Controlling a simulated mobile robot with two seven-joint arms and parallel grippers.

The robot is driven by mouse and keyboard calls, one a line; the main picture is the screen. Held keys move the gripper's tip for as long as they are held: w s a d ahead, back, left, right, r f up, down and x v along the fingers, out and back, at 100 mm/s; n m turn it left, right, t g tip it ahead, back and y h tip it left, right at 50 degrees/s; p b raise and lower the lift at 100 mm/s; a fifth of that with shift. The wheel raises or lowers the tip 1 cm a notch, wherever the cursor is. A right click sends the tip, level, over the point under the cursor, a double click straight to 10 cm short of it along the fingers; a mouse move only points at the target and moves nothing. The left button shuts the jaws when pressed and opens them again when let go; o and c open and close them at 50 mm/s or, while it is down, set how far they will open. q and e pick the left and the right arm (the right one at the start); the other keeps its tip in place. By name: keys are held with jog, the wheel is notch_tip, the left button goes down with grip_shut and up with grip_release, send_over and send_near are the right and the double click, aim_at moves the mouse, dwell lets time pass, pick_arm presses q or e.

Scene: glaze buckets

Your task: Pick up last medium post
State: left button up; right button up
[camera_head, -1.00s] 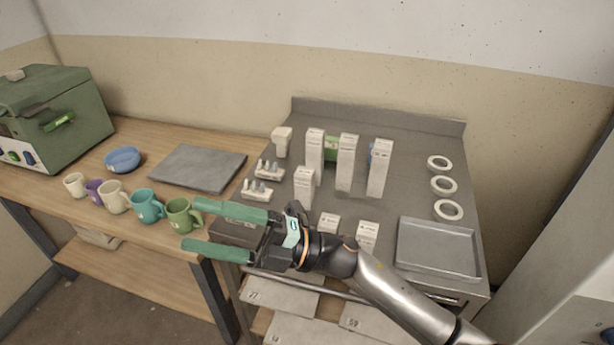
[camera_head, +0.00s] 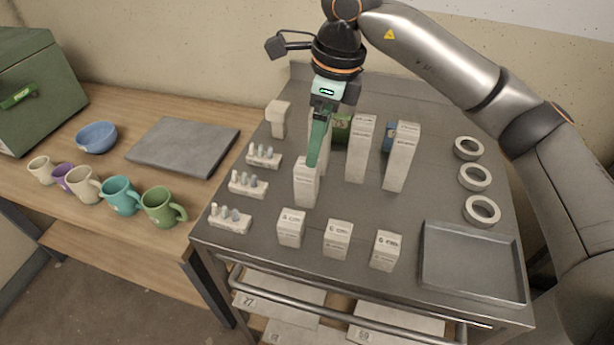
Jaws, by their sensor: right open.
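A pale medium-height post (camera_head: 305,188) stands upright near the middle of the grey metal table (camera_head: 262,228), in front of the taller posts. My right gripper (camera_head: 317,158) points down with its green fingers at the top of this post. The fingers are seen nearly edge-on and overlap each other; they are open. I cannot tell whether they touch the post. Two tall posts (camera_head: 361,150) (camera_head: 401,160) stand to the right, and another tall one is mostly hidden behind the fingers. My left gripper is not in view.
Three short posts (camera_head: 291,228) (camera_head: 338,240) (camera_head: 386,251) line the front. Small racks of cones (camera_head: 248,188) stand left, and a pale wide-topped piece (camera_head: 278,120) stands behind. White rings (camera_head: 475,177) and an empty metal tray (camera_head: 471,262) are right. Mugs (camera_head: 121,195) stand on the wooden table.

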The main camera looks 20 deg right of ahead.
aim_at(304, 180)
jog(key=f, duration=0.5)
jog(key=shift+w+a+f, duration=0.15)
jog(key=shift+a+f, duration=0.05)
jog(key=shift+a, duration=0.2)
jog(key=f, duration=0.1)
jog(key=a+f+p, duration=0.1)
jog(key=f, duration=0.3)
jog(key=shift+w+a+f+p, duration=0.2)
jog(key=shift+w+f+p, duration=0.05)
jog(key=shift+w+p, duration=0.1)
grip_shut()
jog(key=shift+r, duration=0.1)
